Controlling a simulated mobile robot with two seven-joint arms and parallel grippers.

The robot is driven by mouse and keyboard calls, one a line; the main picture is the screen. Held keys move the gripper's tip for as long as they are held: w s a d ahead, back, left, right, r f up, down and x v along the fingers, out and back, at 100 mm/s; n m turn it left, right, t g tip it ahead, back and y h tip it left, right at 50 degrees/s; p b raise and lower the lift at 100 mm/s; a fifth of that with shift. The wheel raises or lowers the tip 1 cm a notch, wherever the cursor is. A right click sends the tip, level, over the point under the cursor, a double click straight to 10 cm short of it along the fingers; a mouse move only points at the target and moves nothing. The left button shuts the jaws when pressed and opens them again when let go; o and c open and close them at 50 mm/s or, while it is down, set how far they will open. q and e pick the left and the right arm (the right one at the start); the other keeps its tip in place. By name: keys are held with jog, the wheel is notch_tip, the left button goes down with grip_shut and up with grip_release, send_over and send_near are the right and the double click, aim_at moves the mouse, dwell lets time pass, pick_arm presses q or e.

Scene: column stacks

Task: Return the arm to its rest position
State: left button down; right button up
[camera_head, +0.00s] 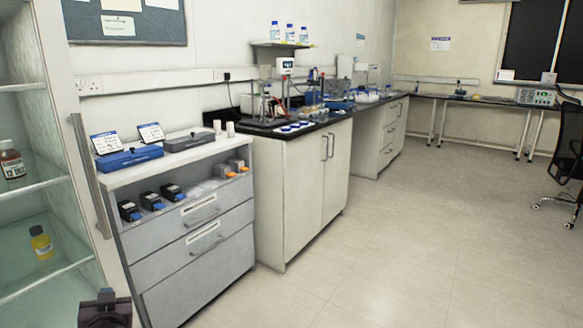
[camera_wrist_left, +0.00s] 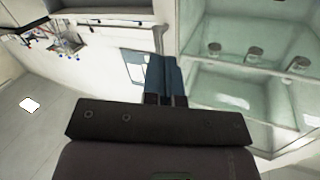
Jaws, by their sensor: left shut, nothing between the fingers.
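My left gripper (camera_head: 106,296) shows as a dark shape at the bottom left edge of the head view, in front of the glass cabinet's open side and left of the grey drawer unit. In the left wrist view its two dark blue fingers (camera_wrist_left: 163,77) lie side by side, shut with nothing between them. The gripper appears apart from the cabinet and the drawers. Most of the left arm is out of view. My right gripper is in neither view.
A glass-shelved cabinet (camera_head: 52,128) holding a brown bottle (camera_head: 11,163) and a yellow bottle (camera_head: 41,243) stands at left. A grey drawer unit (camera_head: 197,246) and a lab bench (camera_head: 304,190) line the wall. The floor (camera_head: 400,235) at centre right is clear; a black chair (camera_head: 567,150) stands far right.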

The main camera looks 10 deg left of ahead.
pick_arm(q)
jog(key=s+d+f+m+h, duration=0.65)
jog(key=s+d+f, duration=0.5)
jog(key=s, duration=0.35)
jog(key=s+d+f+m+g+h, duration=0.1)
jog(key=s+d+f+h, duration=0.15)
jog(key=s+d, duration=0.45)
jog(key=s+d+f+g+h, duration=0.1)
jog(key=s+d+h, duration=0.25)
jog(key=s, duration=0.75)
notch_tip(320, 180, up, 10)
jog(key=y+p, duration=0.1)
jog(key=p, duration=1.2)
jog(key=shift+n+t, duration=0.4)
jog(key=shift+n, duration=0.05)
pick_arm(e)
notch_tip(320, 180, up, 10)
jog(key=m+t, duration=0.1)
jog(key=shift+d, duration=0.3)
pick_arm(q)
jog(key=shift+s+f, duration=0.1)
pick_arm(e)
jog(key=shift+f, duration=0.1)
